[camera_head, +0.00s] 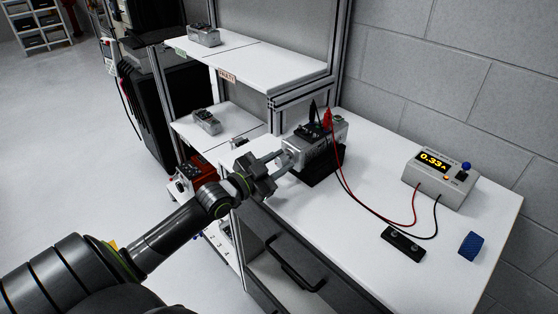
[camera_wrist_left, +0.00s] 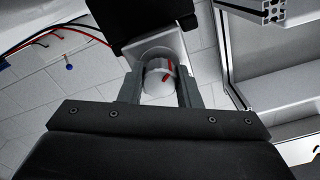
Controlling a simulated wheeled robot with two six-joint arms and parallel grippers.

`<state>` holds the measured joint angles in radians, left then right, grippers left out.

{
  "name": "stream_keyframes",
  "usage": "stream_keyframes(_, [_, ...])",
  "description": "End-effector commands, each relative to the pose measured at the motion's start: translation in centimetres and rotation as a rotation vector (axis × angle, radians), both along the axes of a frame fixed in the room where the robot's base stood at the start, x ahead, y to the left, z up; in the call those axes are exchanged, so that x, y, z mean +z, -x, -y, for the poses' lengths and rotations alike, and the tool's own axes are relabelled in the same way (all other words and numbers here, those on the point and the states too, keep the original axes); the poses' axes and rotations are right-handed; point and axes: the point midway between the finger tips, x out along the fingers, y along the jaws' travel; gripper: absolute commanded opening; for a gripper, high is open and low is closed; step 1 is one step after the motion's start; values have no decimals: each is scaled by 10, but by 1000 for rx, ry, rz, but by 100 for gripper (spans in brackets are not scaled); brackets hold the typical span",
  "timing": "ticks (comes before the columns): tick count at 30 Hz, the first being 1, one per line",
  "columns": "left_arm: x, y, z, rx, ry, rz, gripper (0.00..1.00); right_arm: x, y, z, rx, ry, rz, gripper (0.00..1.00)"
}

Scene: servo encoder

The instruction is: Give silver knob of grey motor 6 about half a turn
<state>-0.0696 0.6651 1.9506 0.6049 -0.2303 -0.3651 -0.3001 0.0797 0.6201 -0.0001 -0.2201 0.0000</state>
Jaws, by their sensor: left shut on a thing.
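The grey motor (camera_head: 322,143) sits in a black holder (camera_head: 318,168) on the white bench, with a black and a red clip on top. Its silver knob (camera_wrist_left: 158,77) faces my left wrist camera and carries red marks. My left gripper (camera_head: 279,159) reaches the motor's near end. In the left wrist view its two fingers (camera_wrist_left: 158,88) stand on either side of the knob, shut on it. The motor's number cannot be read. My right gripper is not in view.
A power supply (camera_head: 441,178) reading 0.33 A stands at the right, its red and black leads running to the clips. Shelves (camera_head: 262,66) with other grey motors stand at the back left.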

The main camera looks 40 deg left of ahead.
Motion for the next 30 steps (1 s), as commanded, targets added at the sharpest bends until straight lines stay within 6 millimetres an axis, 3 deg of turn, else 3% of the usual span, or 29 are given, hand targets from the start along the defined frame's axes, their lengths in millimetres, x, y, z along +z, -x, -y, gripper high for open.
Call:
stream_keyframes(18, [1, 0, 0, 1, 576, -120, 8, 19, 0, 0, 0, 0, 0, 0])
stream_keyframes(30, [0, 0, 0, 1, 864, -179, 8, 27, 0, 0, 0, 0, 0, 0])
